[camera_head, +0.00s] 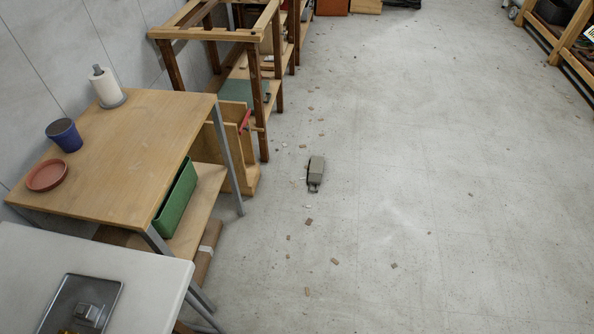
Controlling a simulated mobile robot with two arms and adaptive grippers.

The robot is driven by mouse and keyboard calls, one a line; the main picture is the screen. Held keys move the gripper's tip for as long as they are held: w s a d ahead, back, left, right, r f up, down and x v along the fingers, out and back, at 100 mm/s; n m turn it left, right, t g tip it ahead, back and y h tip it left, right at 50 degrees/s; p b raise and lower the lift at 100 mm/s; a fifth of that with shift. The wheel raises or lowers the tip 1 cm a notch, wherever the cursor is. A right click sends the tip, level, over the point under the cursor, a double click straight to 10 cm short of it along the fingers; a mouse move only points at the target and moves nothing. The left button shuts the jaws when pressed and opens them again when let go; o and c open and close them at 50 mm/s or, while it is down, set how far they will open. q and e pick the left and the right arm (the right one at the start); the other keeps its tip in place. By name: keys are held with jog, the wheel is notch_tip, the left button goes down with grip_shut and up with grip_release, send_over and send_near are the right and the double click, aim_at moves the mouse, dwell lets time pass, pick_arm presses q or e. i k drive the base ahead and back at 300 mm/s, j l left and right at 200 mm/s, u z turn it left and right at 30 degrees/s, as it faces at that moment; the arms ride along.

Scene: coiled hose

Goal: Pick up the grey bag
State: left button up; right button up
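A small grey bag-like object (316,171) lies on the concrete floor near the middle of the view, to the right of the wooden table. It is small at this distance, so I cannot be sure it is the grey bag. A small darker part sticks out at its near end. Neither of my grippers shows in the head view, and nothing is seen touching the grey object.
A wooden table (130,130) stands at left with a paper roll (106,86), blue pot (64,134) and red dish (47,175). A green bin (176,199) sits beneath. A white table (150,273) is at lower left.

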aim_at(317, 165)
jog(key=i+l+u, duration=0.2)
jog(key=u, duration=0.15)
jog(key=i+l+u, duration=0.25)
jog(key=u, duration=0.15)
jog(key=i+l+u, duration=0.15)
jog(key=l+u, duration=0.2)
jog(key=i+l+u, duration=0.1)
jog(key=l, duration=0.3)
jog(key=i+l, duration=0.2)
jog(key=l, duration=0.25)
jog(key=i+l+u, duration=0.15)
jog(key=l, duration=0.25)
jog(key=i+l, duration=0.1)
jog(key=l, duration=0.35)
jog(key=i+l+u, duration=0.15)
jog(key=l, duration=0.3)
jog(key=l+u, duration=0.1)
jog(key=l, duration=0.35)
jog(key=i, duration=0.05)
